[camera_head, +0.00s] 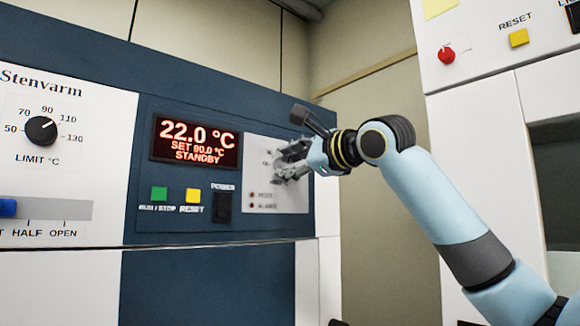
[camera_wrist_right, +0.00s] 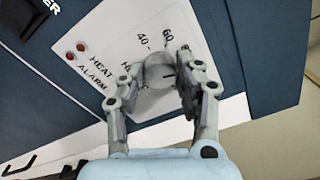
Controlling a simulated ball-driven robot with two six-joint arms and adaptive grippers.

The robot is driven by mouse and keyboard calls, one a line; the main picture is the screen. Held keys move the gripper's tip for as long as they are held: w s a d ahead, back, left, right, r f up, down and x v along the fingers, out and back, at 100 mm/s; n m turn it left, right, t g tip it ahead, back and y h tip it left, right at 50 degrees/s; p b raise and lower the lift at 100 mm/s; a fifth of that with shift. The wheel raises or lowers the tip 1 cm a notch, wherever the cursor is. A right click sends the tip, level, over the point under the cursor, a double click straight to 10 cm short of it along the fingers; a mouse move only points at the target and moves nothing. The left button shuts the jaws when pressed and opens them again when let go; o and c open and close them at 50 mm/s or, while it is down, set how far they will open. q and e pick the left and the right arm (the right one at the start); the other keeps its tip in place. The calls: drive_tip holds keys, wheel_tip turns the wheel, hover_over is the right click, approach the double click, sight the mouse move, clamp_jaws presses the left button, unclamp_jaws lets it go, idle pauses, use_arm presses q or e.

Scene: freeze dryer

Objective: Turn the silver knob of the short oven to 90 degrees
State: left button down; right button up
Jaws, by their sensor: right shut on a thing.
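The silver knob (camera_wrist_right: 160,73) sits on a light grey plate (camera_wrist_right: 118,45) of the blue oven front. My right gripper (camera_wrist_right: 158,78) is shut on it, with one finger on each side. A dark pointer line shows on the knob's face. Marks 40 and 60 show beside it in the right wrist view; the other marks are hidden by my fingers. In the head view my right gripper (camera_head: 291,160) covers the knob. The red display (camera_head: 194,141) reads 22.0 °C, a set value that looks like 90.0 °C, and STANDBY. My left gripper is out of view.
Left of the plate are a green button (camera_head: 159,193), a yellow button (camera_head: 193,196) and a black power switch (camera_head: 222,207). A black limit knob (camera_head: 41,130) and a blue slider (camera_head: 8,207) are farther left. A white cabinet (camera_head: 470,100) stands at the right.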

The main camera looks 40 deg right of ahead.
drive_tip(key=shift+f+m, duration=0.15)
drive_tip(key=shift+m, duration=0.45)
drive_tip(key=o, duration=1.1)
drive_tip(key=shift+o, duration=0.2)
wheel_tip(320, 180, up, 10)
drive_tip(key=shift+r, duration=0.1)
